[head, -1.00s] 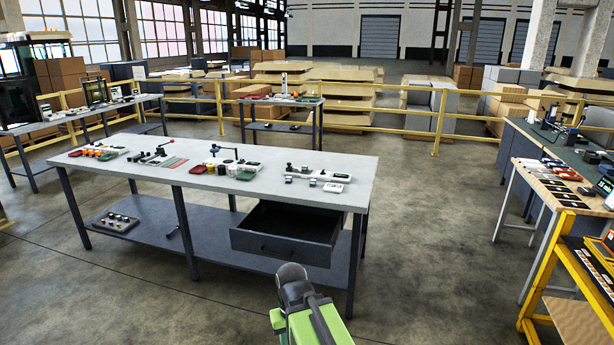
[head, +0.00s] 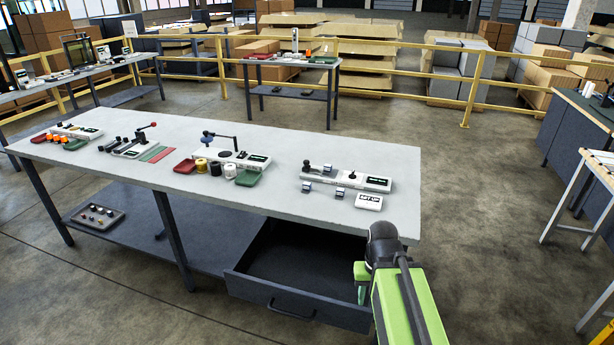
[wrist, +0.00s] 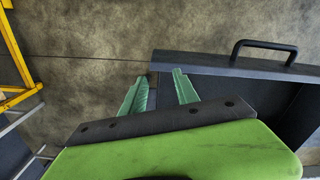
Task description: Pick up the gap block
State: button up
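Several small grey-blue blocks lie by the white fixture (head: 345,179) on the right of the grey workbench (head: 250,125). One block (head: 307,186) is near its left end and another (head: 340,192) is in front of its middle. I cannot tell which is the gap block, and none shows in the wrist view. My gripper (wrist: 160,76) has two teal fingers apart with nothing between them. It is beside the open drawer (wrist: 215,65), below the bench top and well away from the blocks. In the head view my arm hides most of it.
The dark drawer (head: 300,296) sticks out under the bench's right end, empty as far as I see. A white label card (head: 368,202) lies in front of the fixture. Other kits and coloured trays (head: 250,178) fill the bench further left. Open floor (head: 490,250) lies to the right.

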aim_at(306, 185)
jog(key=u, duration=0.5)
jog(key=i, duration=1)
jog(key=u, duration=1)
jog(key=i, duration=0.45)
jog(key=u, duration=0.35)
